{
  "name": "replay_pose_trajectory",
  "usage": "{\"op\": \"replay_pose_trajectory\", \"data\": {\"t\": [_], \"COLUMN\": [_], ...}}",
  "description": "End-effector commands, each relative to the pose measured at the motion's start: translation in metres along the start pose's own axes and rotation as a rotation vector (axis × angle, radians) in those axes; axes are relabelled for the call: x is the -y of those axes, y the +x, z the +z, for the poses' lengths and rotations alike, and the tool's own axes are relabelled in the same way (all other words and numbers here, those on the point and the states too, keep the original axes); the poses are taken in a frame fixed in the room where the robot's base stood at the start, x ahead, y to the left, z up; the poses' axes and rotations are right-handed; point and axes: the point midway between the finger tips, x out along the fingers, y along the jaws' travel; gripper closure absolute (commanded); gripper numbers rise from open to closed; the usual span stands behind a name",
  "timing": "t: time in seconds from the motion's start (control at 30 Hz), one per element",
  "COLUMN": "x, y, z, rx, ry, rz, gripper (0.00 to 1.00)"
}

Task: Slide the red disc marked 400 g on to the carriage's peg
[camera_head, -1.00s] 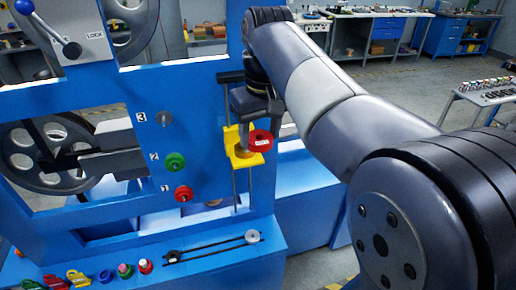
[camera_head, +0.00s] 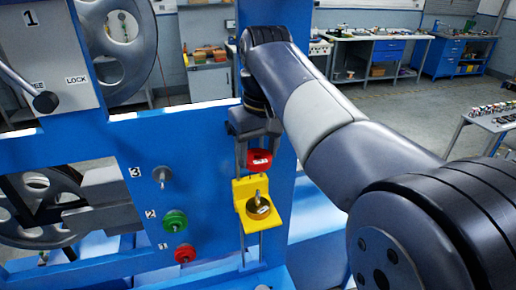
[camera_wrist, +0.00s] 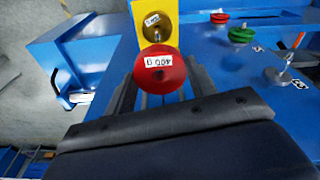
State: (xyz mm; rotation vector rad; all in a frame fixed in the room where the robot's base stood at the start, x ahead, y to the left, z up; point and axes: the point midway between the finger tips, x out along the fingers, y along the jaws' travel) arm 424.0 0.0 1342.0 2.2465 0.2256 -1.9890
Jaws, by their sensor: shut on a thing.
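The red disc (camera_head: 260,161) is held in my gripper (camera_head: 257,152), above the yellow carriage (camera_head: 242,192) and apart from it. In the wrist view the red disc (camera_wrist: 150,78) sits between the fingers, its white label reading 400 g upside down. The carriage's short upright peg (camera_head: 258,195) rises from a brass-coloured disc (camera_head: 256,211) resting on the carriage ledge. The wrist view shows the yellow carriage (camera_wrist: 170,9) just beyond the red disc, with the peg (camera_wrist: 157,36) and a small white label there. The red disc looks roughly over the peg; exact alignment is unclear.
The carriage sits on vertical rods on the blue frame (camera_head: 205,135). A lever (camera_head: 45,101) is at upper left.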

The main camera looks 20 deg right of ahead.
Motion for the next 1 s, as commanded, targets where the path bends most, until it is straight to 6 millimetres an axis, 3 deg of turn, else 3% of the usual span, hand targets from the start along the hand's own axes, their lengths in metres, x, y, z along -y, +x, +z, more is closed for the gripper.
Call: {"op": "replay_pose_trajectory", "data": {"t": [0.6,1.0], "x": [0.0,0.0], "y": [0.054,0.065], "z": [0.007,0.008], "rx": [0.001,-0.001], "ry": [0.0,0.0], "rz": [0.0,0.0], "gripper": [0.82,0.82]}}
